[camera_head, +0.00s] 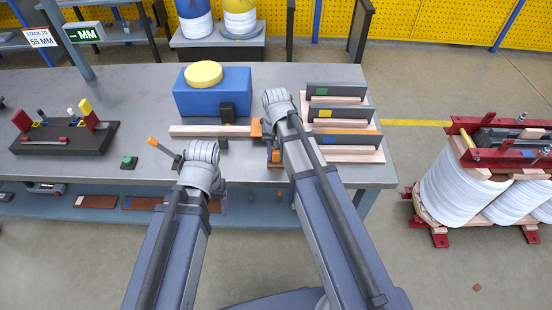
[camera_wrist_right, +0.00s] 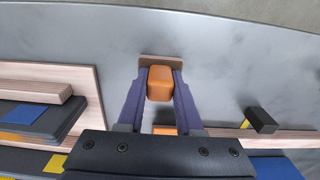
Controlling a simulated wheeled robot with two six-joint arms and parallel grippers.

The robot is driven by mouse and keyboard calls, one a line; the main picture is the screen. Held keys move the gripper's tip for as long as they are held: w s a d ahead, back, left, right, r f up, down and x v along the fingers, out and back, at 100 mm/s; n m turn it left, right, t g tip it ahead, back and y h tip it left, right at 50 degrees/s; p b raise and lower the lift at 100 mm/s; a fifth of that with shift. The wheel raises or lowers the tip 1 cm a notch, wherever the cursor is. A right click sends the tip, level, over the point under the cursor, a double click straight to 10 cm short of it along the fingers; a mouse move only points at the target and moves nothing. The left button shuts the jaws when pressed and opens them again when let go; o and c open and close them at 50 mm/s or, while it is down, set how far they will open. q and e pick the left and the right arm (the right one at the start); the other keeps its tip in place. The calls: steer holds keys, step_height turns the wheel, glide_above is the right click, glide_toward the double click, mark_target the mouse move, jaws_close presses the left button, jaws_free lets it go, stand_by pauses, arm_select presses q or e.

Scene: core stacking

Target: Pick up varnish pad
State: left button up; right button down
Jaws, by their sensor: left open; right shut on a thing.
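The varnish pad has an orange block handle (camera_wrist_right: 159,84) on a flat brown base (camera_wrist_right: 147,62). In the right wrist view, the two purple fingers of my right gripper (camera_wrist_right: 160,78) are shut on the sides of the orange handle. In the head view the pad (camera_head: 275,157) shows near the table's front edge, partly covered by my right arm. I cannot tell whether its base touches the table. My left gripper (camera_head: 201,178) is at the front edge, left of the pad, and holds nothing that I can see; its fingers are mostly hidden under the wrist.
A grey table (camera_head: 100,165) carries a blue box (camera_head: 212,95) with a yellow disc, and stepped stacks of dark-and-wood strips (camera_head: 340,139) at the right. A dark tool rack (camera_head: 65,138) is at the left. An orange-tipped tool (camera_head: 160,147) lies beside my left wrist.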

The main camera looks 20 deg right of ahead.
steer(key=shift+r, duration=0.1)
step_height(320, 180, up, 10)
steer(key=p, duration=1)
steer(key=c, duration=1.1)
jaws_free()
jaws_close()
